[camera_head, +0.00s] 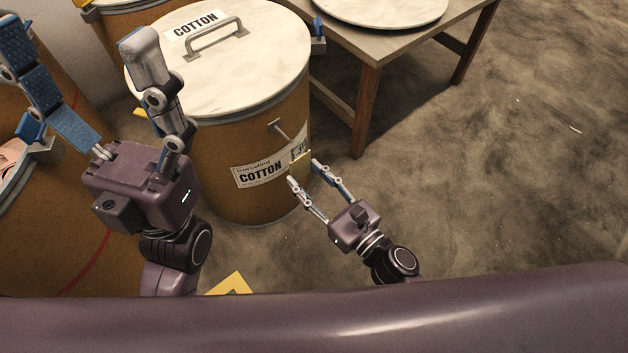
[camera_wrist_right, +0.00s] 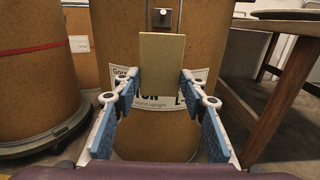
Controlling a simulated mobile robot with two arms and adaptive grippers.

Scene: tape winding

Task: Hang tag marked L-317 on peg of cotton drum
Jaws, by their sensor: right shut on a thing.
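The cotton drum (camera_head: 215,170) is a brown fibre drum with a pale lid and COTTON labels. A metal peg (camera_head: 280,130) sticks out from its side; it also shows in the right wrist view (camera_wrist_right: 162,17). My right gripper (camera_head: 305,172) is shut on a small tan tag (camera_wrist_right: 162,65), held upright in front of the drum's label. In the right wrist view the peg is just above the tag's top edge, and they look apart. The tag's face towards the wrist camera is blank; I cannot read L-317. My left gripper (camera_head: 78,42) is open and empty left of the drum.
A wooden table (camera_head: 363,75) with a round pale lid (camera_head: 382,8) stands right of the drum. Other brown drums are at the left, one on a dark wheeled base (camera_wrist_right: 50,137). A yellow floor marking (camera_head: 232,285) lies in front.

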